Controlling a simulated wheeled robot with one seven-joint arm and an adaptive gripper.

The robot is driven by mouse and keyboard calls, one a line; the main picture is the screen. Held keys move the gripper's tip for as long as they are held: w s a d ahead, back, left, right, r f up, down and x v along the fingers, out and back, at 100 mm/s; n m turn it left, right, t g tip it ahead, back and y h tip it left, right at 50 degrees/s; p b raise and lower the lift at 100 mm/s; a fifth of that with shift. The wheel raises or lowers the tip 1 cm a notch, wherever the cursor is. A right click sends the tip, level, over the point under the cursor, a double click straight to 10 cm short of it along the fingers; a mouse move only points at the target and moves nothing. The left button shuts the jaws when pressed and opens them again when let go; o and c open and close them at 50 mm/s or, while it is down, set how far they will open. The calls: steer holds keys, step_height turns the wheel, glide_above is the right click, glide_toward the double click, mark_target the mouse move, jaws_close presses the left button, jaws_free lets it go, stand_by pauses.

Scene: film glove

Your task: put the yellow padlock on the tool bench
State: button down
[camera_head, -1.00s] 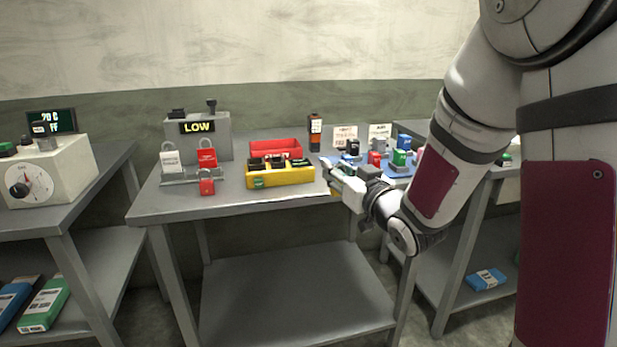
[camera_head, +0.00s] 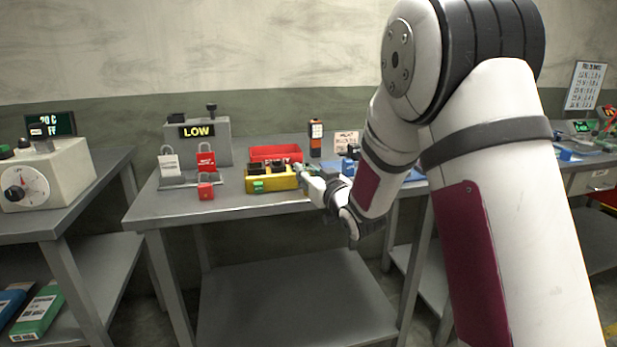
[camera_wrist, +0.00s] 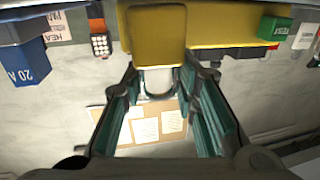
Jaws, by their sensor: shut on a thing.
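The yellow padlock (camera_wrist: 157,38) is large in the wrist view, its body at the top and its shackle between my fingers. My gripper (camera_wrist: 157,88) is shut on it. In the head view my gripper (camera_head: 303,176) is over the right part of the grey middle bench (camera_head: 232,205), beside the yellow bin's right end. The padlock cannot be made out there. No label shows which bench is the tool bench.
The yellow bin (camera_head: 272,184) and red bin (camera_head: 275,152) stand mid-bench. An orange-black handheld device (camera_head: 315,138) stands behind. The front left surface is mostly clear.

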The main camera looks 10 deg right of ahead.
steer(key=shift+f, duration=0.2)
steer(key=c, duration=1.2)
jaws_free()
steer(key=shift+c, duration=0.2)
steer(key=s+d+p, duration=0.1)
steer(key=s+d, duration=0.1)
steer(key=s, duration=1.1)
steer(key=shift+s+d+r, duration=0.2)
steer(key=shift+s+d, duration=0.05)
steer(key=shift+s, duration=0.1)
